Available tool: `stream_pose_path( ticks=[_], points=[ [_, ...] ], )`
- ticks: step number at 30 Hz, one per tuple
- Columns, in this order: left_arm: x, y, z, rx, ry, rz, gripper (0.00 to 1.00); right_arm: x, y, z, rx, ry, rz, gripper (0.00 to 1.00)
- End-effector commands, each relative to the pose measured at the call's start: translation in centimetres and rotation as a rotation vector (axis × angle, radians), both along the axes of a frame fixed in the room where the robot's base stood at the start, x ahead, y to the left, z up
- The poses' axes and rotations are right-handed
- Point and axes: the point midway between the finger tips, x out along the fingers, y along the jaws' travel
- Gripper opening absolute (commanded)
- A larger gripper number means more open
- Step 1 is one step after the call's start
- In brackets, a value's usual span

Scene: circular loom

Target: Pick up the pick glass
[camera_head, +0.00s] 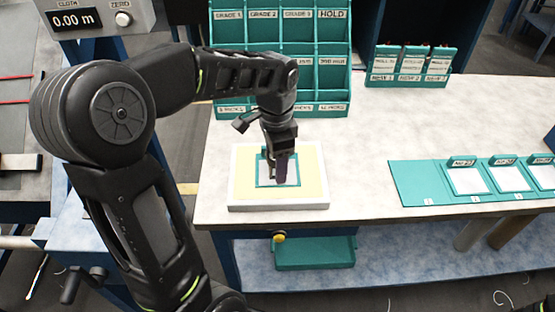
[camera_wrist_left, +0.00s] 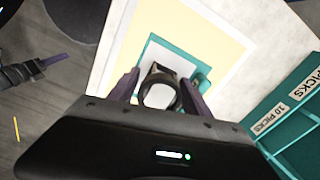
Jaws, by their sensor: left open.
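The pick glass (camera_wrist_left: 160,90) shows in the left wrist view as a small black piece with a round ring. It is over a white sheet with a teal border (camera_wrist_left: 150,53), on a cream and white pad (camera_wrist_left: 210,50). My left gripper (camera_head: 281,168) is low over this pad (camera_head: 307,197) in the head view, pointing down. In the wrist view its fingers are apart, one on each side of the pick glass, with no clear contact. In the head view the gripper mostly hides the pick glass. My right gripper is not in view.
A teal rack of labelled compartments (camera_head: 317,60) stands behind the pad. A small teal holder (camera_head: 409,68) is at the back right. A teal strip (camera_head: 425,185) with several white cards lies on the right. The pale table top (camera_head: 365,130) between them is clear.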

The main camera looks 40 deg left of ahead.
Motion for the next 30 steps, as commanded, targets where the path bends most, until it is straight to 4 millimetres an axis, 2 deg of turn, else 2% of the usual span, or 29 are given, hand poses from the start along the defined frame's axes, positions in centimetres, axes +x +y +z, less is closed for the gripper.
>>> stream_pose_path(
  ticks=[19,30],
  points=[
    [0.02,0.02,-0.4,0.0,-0.001,0.0,0.57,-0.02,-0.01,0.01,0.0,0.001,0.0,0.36],
    [0.02,0.02,-0.39,0.0,-0.001,0.0,0.27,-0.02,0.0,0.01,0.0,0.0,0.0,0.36]
  ],
)
